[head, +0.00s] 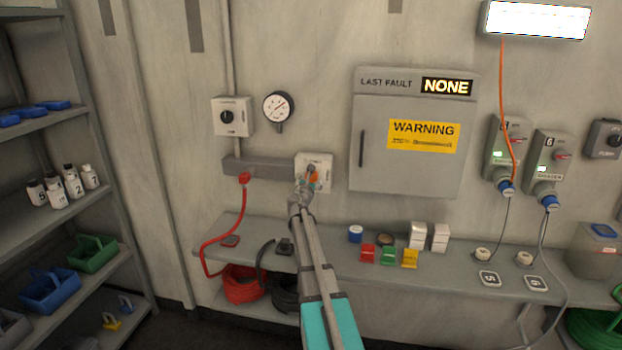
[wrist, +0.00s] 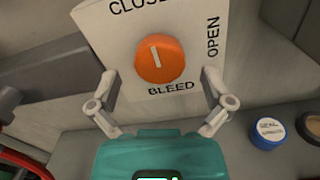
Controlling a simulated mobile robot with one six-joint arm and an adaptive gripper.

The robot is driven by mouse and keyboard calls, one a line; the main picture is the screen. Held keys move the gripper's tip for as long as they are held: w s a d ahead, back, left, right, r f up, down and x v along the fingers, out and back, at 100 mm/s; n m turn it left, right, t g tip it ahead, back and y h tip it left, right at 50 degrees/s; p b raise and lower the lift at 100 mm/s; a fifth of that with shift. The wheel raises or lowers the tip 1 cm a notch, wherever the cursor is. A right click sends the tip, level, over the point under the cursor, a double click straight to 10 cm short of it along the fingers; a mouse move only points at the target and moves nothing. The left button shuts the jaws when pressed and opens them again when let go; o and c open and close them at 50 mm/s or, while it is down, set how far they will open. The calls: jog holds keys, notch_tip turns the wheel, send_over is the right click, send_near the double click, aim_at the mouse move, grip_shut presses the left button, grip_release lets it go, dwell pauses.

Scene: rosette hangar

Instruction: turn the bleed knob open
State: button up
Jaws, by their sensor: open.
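The bleed knob (wrist: 159,60) is a round orange knob with a white line, on a white plate (wrist: 113,43) marked CLOSED at the top, OPEN at the right and BLEED below. The white line points roughly up, towards the CLOSED label. In the head view the knob (head: 312,174) is partly hidden by my arm. My gripper (wrist: 160,90) is open, its two fingers apart on either side of the knob's lower part. I cannot tell whether either finger touches it. In the head view my gripper (head: 306,184) is in front of the plate.
A grey shelf (head: 340,262) runs below the plate, with a blue-lidded tub (head: 355,233) and small coloured blocks to the right. A red hose (head: 243,215) hangs at the left. A pressure gauge (head: 278,108) and a grey cabinet (head: 370,120) are on the wall above.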

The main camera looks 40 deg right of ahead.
jog(key=shift+x, duration=1.1)
jog(key=c, duration=1.1)
